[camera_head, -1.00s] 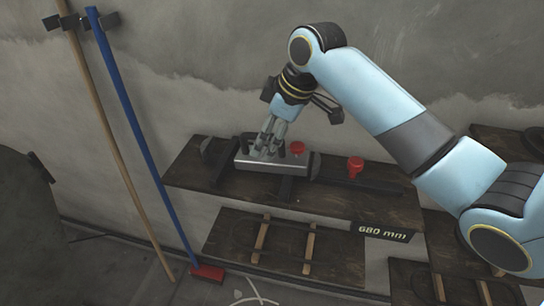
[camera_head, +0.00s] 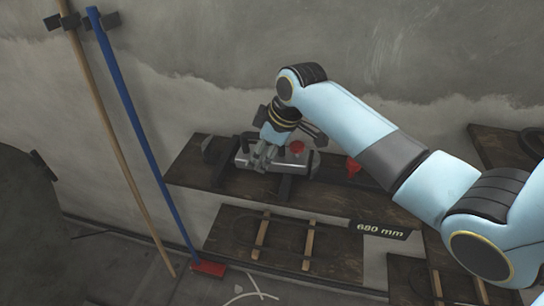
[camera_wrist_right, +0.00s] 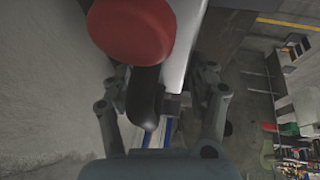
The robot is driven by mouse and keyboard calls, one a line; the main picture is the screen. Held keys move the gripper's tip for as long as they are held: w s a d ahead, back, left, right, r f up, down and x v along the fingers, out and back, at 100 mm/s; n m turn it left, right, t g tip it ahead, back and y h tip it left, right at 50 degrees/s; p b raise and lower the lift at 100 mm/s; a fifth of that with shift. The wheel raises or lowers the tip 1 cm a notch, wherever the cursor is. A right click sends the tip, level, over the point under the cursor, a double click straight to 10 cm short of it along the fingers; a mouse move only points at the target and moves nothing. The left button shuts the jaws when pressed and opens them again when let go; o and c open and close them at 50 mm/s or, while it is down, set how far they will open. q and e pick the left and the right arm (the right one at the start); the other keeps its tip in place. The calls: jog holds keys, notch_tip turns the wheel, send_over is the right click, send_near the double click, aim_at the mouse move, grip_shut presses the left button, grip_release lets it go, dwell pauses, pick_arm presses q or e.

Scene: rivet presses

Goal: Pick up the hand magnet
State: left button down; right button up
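The hand magnet (camera_head: 243,160), seemingly the silver bar with a black handle and a red knob (camera_head: 297,147), lies on the upper dark wooden shelf in the head view. My right gripper (camera_head: 262,160) points down over the bar, with its fingers at handle height. In the right wrist view the black handle (camera_wrist_right: 147,98) lies between my right gripper's fingers (camera_wrist_right: 160,90), which are apart with a gap beside it. The red knob (camera_wrist_right: 130,28) is close in front. The fingertips are partly hidden. My left gripper is not in view.
The upper shelf (camera_head: 190,165) is against a grey wall. A second red-topped item (camera_head: 354,167) is partly behind my right arm. A blue broom (camera_head: 150,155) leans left.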

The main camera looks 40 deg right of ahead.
jog(key=c, duration=1.1)
jog(key=shift+w+r, duration=0.1)
jog(key=shift+r, duration=0.05)
